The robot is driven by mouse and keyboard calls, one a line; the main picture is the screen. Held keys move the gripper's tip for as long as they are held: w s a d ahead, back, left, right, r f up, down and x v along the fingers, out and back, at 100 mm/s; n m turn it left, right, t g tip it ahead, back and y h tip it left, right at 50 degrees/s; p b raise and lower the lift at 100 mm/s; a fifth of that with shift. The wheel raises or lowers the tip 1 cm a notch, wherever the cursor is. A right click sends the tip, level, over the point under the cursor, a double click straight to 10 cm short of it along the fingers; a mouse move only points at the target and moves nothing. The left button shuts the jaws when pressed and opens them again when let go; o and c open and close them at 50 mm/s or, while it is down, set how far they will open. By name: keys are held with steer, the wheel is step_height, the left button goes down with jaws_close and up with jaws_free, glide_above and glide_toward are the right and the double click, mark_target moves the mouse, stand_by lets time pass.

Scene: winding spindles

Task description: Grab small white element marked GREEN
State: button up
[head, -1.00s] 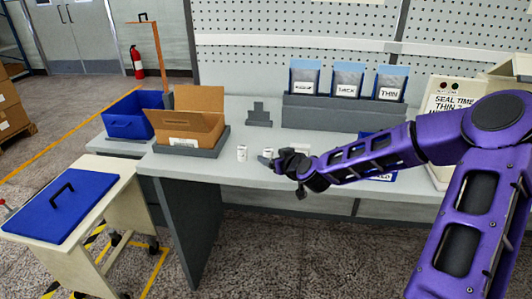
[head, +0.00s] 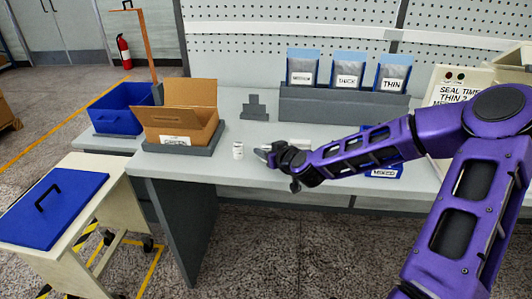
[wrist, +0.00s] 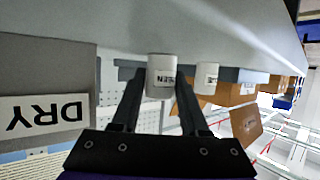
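A small white cylinder (wrist: 161,78) stands on the grey table. Its lettering is upside down in the wrist view, and the part that shows looks like the end of GREEN. My gripper (wrist: 160,80) is open, with one finger on each side of this cylinder; whether they touch it is unclear. In the head view my gripper (head: 264,152) is low over the table and largely hides that cylinder. A second white cylinder (head: 238,150) stands apart to the left; it also shows in the wrist view (wrist: 207,78), its marking too small to read.
An open carton labelled GREEN (head: 180,140) and a blue bin (head: 118,112) are left. A grey stepped block (head: 255,107) stands behind the cylinders. A grey rack (head: 340,107) holds labelled pouches. A grey block labelled DRY (wrist: 45,85) lies beside my gripper.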

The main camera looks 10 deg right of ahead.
jaws_close()
